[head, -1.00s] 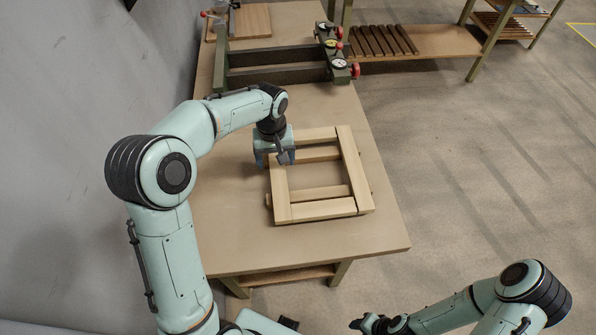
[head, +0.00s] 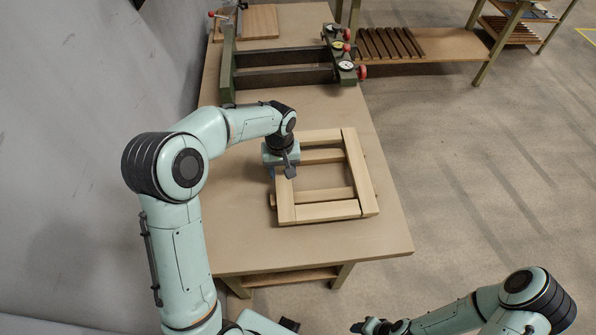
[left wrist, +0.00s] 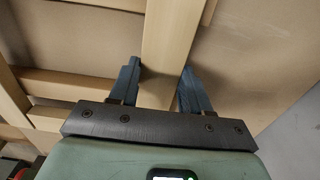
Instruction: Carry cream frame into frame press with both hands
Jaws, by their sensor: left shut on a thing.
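In the left wrist view, the two blue fingers (left wrist: 160,88) stand on either side of the rail (left wrist: 168,45). The frame press (head: 283,77), dark green with dials and red knobs, stands farther back on the same bench. My right gripper (head: 372,326) is low at the bottom edge, away from the frame; its fingers are too small to read.
The workbench (head: 240,240) is clear between the frame and the press. A wooden board (head: 260,22) lies behind the press. A low rack with dark slats (head: 390,43) stands at the back right. A grey wall (head: 70,130) runs along the left. Open floor lies to the right.

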